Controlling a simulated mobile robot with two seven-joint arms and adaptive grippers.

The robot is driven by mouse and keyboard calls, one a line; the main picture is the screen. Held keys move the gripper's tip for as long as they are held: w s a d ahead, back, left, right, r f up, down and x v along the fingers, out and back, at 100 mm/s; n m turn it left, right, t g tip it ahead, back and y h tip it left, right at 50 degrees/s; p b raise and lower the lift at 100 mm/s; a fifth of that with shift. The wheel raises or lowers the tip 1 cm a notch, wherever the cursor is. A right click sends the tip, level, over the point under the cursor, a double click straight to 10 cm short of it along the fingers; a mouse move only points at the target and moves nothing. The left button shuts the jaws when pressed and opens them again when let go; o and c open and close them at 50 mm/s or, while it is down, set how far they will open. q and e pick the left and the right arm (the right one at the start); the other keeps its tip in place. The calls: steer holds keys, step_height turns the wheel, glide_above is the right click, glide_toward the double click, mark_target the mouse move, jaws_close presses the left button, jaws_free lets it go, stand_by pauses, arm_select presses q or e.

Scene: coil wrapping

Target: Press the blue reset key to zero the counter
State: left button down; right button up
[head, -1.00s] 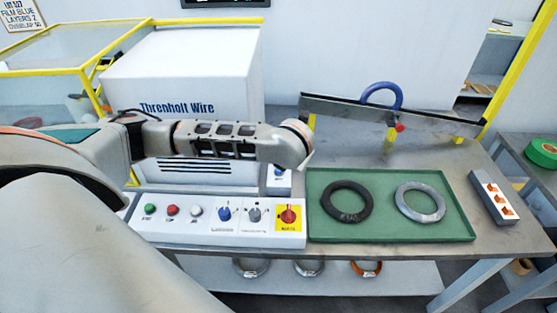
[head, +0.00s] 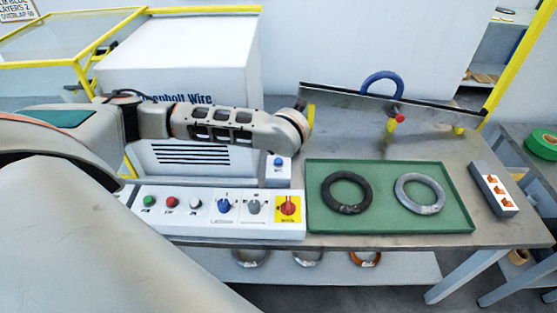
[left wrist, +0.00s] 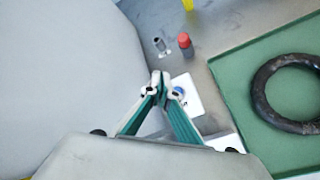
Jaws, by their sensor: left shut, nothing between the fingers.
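The blue reset key (head: 278,161) sits on a small white box (head: 279,175) behind the right end of the control panel (head: 180,229). In the left wrist view the white box (left wrist: 188,100) shows just right of my left gripper (left wrist: 160,78), and the fingers partly cover the blue key (left wrist: 179,92). My left gripper is shut and empty, its tips over the box's edge area. I cannot tell whether they touch anything. In the head view my left wrist hangs above and behind the box, and its fingers are hidden. My right gripper is in no view. No counter display is readable.
The panel carries green, red and white buttons and several knobs, including a red one (head: 288,206). A green tray (head: 390,234) holds a black ring (head: 327,190) and a grey ring (head: 401,193). A white machine cabinet (head: 185,75) stands behind my arm. A tilted rail (head: 350,106) stands at the back.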

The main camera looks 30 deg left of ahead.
mark_target(279, 162)
arm_select(q)
steer(key=shift+f+b, duration=0.35)
steer(key=shift+f, duration=2.5)
steer(key=shift+f+p, duration=0.15)
steer(key=shift+p, duration=0.15)
steer(key=shift+f, duration=0.25)
steer(key=shift+f, duration=0.55)
steer(key=shift+r, duration=1)
steer(key=shift+r, duration=0.1)
steer(key=shift+r, duration=2.4)
